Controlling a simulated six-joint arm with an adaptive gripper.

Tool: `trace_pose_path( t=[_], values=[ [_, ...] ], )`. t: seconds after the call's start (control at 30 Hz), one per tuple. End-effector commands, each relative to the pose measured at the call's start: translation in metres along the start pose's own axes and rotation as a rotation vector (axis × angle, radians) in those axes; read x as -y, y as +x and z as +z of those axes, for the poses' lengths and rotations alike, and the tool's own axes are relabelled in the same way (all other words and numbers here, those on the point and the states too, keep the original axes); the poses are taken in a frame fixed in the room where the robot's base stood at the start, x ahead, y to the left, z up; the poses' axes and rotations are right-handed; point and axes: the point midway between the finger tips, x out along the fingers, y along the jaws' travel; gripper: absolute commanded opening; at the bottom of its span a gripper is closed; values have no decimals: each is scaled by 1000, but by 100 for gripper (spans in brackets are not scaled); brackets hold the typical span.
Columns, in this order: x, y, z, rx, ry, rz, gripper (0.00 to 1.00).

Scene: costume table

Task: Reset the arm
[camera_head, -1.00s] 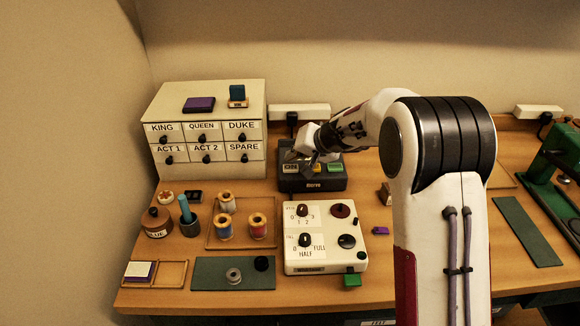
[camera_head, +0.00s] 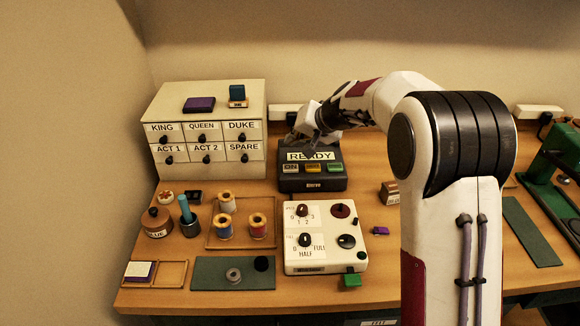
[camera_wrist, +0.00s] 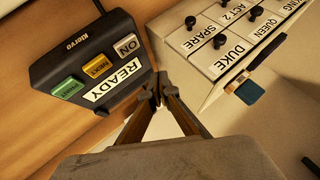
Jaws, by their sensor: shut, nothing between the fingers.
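My gripper (camera_head: 312,150) is above the back of the black button box (camera_head: 313,183), which stands at the back of the table. Its fingers are shut with nothing between them in the wrist view (camera_wrist: 157,92). The box has a white READY label (camera_head: 311,156) and a row of white ON, yellow and green buttons. The box also shows in the wrist view (camera_wrist: 60,45), with its yellow button (camera_wrist: 97,66) and green button (camera_wrist: 67,88). The fingertips appear near the READY label in the wrist view, and I cannot tell whether they touch the box.
A labelled drawer cabinet (camera_head: 208,170) stands left of the box, with a purple block (camera_head: 199,104) and a teal block (camera_head: 237,92) on top. A white dial panel (camera_head: 325,262) is in front. Thread spools (camera_head: 226,227) sit at left. A green machine (camera_head: 560,165) stands far right.

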Motion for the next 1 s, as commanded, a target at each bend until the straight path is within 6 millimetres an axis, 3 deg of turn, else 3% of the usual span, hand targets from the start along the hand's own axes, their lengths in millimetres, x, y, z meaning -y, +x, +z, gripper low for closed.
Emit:
trace_pose_path(
  t=[0.67, 0.87, 1.0],
  values=[
    [1, 0, 4, 15, 29, -2, 0],
    [-15, 4, 41, 109, 49, 33, 0],
    [-26, -7, 74, 185, 51, 69, 0]
  ],
)
